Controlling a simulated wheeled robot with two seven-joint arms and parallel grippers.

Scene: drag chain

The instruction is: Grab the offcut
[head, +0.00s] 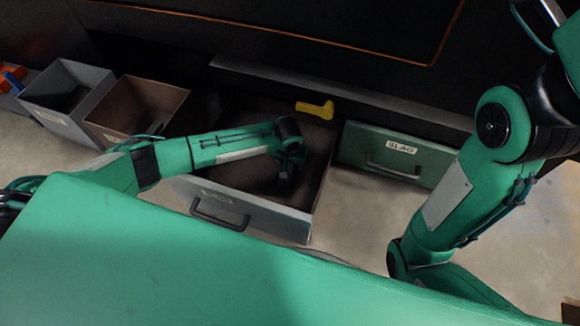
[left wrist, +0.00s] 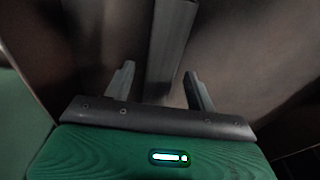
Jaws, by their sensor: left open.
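A long grey bar (left wrist: 170,45), which looks like the offcut, shows in the left wrist view. It runs away from the gripper, its near end between and a little beyond the two fingers. My left gripper (left wrist: 160,88) is open with a finger on each side of the bar, apart from it. In the head view my left gripper (head: 287,178) points down into an open drawer (head: 250,215). The bar cannot be made out there against the dark inside. My right arm shows at the right, but its gripper is out of view.
The open drawer's walls stand close around my left gripper. A shut green drawer marked SLAG (head: 380,152) is to its right. A yellow tool (head: 315,109) lies on the ledge behind. A grey bin (head: 50,121) and a brown bin (head: 160,92) stand at the left.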

